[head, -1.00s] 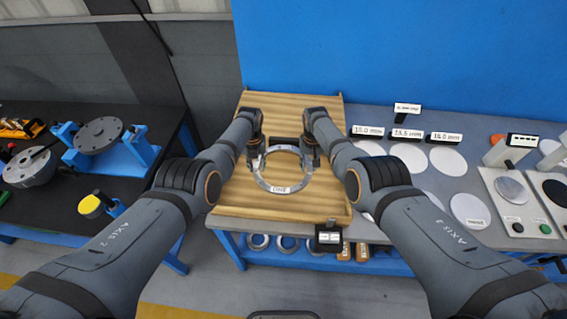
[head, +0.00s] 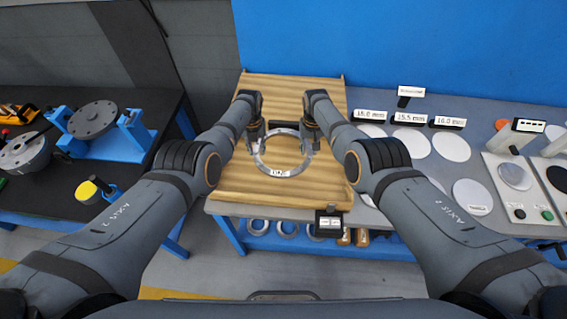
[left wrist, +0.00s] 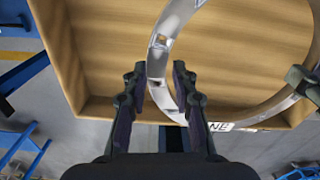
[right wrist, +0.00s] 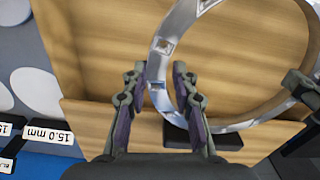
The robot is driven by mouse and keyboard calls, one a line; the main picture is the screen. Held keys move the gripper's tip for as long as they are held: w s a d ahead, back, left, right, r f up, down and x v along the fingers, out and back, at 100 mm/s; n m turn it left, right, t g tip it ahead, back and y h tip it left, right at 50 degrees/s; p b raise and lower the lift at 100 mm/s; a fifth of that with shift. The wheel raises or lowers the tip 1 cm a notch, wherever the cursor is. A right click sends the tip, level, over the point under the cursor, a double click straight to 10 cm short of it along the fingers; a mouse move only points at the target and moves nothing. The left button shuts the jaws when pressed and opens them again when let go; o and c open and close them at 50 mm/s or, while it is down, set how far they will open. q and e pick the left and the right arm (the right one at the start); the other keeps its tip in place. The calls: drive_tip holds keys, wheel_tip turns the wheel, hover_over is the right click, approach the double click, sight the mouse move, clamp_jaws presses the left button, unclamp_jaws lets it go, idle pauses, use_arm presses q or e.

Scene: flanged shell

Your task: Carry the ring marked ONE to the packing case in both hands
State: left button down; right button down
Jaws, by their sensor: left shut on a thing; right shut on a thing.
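The ring (head: 265,166) is a silver metal flange with square cut-outs; its ONE label (head: 286,171) faces my side. It lies level over the packing case (head: 320,195), a shallow brown box with low walls. My left gripper (head: 255,145) is shut on the ring's left side, and my right gripper (head: 312,137) on its right side. In the left wrist view the ring (left wrist: 157,62) passes between the fingers. In the right wrist view the ring (right wrist: 157,70) does the same. Whether the ring touches the case floor cannot be told.
Right of the case are white discs (head: 451,146) and thickness signs (head: 410,118). More rings (head: 287,228) lie on a lower shelf. A black table (head: 60,190) with blue fixtures stands left.

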use_arm(q)
drive_tip(key=shift+w+a+f+b, duration=0.1)
drive_tip(key=shift+f+b, duration=0.55)
drive_tip(key=shift+f, duration=0.05)
use_arm(e)
drive_tip(key=shift+d+f, duration=0.1)
drive_tip(key=shift+f, duration=0.7)
use_arm(q)
drive_tip(key=c, duration=1.5)
unclamp_jaws()
drive_tip(key=shift+f, duration=0.25)
use_arm(e)
drive_tip(key=c, duration=1.5)
unclamp_jaws()
drive_tip(key=shift+s+f, duration=0.1)
drive_tip(key=shift+f, duration=0.2)
use_arm(q)
drive_tip(key=o, duration=0.4)
drive_tip(key=shift+r, duration=0.15)
use_arm(e)
drive_tip(key=o, duration=0.4)
drive_tip(key=shift+r, duration=0.2)
use_arm(q)
drive_tip(key=shift+o, duration=0.2)
drive_tip(key=shift+s, duration=0.25)
use_arm(e)
drive_tip(key=shift+o, duration=0.2)
drive_tip(key=shift+s+r, duration=0.1)
